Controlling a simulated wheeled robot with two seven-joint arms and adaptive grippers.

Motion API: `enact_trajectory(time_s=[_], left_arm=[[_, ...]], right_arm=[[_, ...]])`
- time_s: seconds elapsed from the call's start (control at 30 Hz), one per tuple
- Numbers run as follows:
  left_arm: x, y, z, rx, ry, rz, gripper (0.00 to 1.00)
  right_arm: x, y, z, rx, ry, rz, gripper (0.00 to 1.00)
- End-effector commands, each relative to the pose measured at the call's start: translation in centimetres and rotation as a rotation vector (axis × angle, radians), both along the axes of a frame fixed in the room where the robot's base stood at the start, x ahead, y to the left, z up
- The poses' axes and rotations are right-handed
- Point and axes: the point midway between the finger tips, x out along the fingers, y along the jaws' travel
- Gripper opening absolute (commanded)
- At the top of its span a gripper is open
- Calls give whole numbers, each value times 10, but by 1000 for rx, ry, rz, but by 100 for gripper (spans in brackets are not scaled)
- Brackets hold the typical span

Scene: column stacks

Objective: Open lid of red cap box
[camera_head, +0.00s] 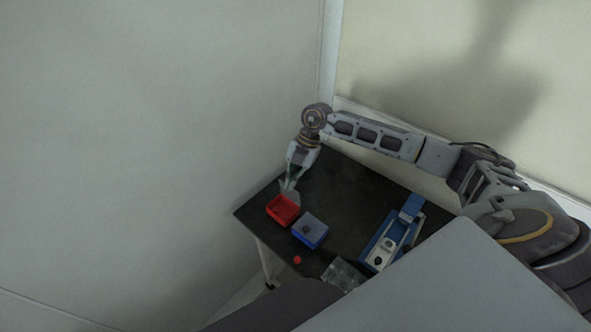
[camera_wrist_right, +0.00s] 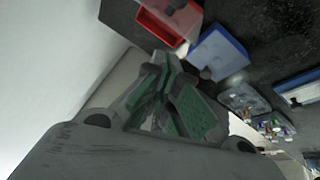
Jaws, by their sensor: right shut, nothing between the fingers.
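The red box (camera_head: 282,211) stands near the far left edge of the dark table. Its red inside shows, and a grey see-through lid (camera_head: 291,195) appears raised at its back edge. In the right wrist view the red box (camera_wrist_right: 160,26) is at the top, with the grey lid and a dark knob partly over it. My right gripper (camera_head: 289,184) is at the back of the red box, close to the lid, its fingers shut and empty. Its fingers (camera_wrist_right: 163,74) also show in the wrist view; I cannot tell whether they touch the lid. My left gripper is not in view.
A blue box (camera_head: 310,233) with a knobbed lid stands next to the red box. A small red cap (camera_head: 297,260) lies in front. A clear tray (camera_head: 343,274) and a blue-and-white device (camera_head: 392,240) are to the right. The table's back (camera_head: 345,185) is clear; a wall is behind.

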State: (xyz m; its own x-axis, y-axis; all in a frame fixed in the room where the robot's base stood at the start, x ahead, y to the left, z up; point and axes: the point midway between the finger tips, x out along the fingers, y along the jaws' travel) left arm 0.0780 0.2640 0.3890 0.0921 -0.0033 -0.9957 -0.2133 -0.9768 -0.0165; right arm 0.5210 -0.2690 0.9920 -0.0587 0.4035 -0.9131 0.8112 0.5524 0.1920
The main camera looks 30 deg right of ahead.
Motion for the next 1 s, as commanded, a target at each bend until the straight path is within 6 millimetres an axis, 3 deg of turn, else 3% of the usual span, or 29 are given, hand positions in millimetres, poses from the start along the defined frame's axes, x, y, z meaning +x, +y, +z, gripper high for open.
enact_trajectory(time_s=[0.13,0.43,1.0], left_arm=[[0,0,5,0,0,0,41],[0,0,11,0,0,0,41],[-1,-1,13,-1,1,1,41]], right_arm=[[-2,9,-18,1,3,1,0],[14,-8,-32,1,1,-2,0],[21,-16,-41,1,1,0,0]])
